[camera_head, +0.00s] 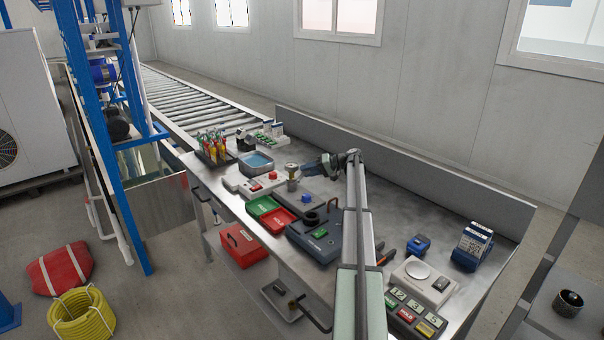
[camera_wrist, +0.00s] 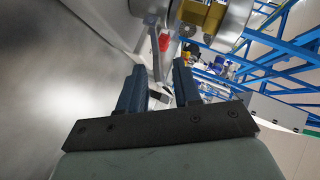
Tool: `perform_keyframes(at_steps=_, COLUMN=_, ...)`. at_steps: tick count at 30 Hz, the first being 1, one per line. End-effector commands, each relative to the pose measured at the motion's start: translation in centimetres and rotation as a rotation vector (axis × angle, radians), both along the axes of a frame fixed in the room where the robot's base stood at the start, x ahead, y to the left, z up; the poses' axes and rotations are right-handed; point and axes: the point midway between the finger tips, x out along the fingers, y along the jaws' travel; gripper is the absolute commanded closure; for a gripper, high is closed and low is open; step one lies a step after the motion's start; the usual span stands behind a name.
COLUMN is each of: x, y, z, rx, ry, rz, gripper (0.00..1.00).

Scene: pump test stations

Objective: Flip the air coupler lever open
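The air coupler appears in the wrist view as a brass block (camera_wrist: 203,14) with round metal ends, at the top right of centre. Beside it is a red part (camera_wrist: 164,42) and a thin grey bar (camera_wrist: 156,62), which look like the lever; I cannot tell its angle. In the head view a small metal and brass fitting (camera_head: 292,172) stands on the bench, partly beside my gripper. My gripper (camera_head: 308,167) reaches left toward it. In the wrist view its two blue fingers (camera_wrist: 160,72) are apart, with the grey bar appearing between or beyond them; contact is unclear.
Around the fitting are a grey box with red button (camera_head: 262,183), a blue-grey tray (camera_head: 256,163), and red and green bins (camera_head: 270,213). A dark station with black ring (camera_head: 312,240) stands in front. Bare bench metal (camera_head: 400,200) lies right of my arm.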

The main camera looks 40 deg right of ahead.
Motion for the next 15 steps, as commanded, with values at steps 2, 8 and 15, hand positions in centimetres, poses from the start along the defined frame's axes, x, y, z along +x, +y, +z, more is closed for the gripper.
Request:
perform_keyframes(at_steps=2, x=0.8, y=0.6, z=-0.4, rx=0.0, ry=0.0, rz=0.0, gripper=0.67)
perform_keyframes(at_steps=8, x=1.9, y=1.6, z=-0.9, rx=0.0, ry=0.0, rz=0.0, gripper=0.67)
perform_keyframes(at_steps=15, x=2.2, y=1.9, z=-1.1, rx=0.001, ry=0.0, rz=-0.001, gripper=0.67)
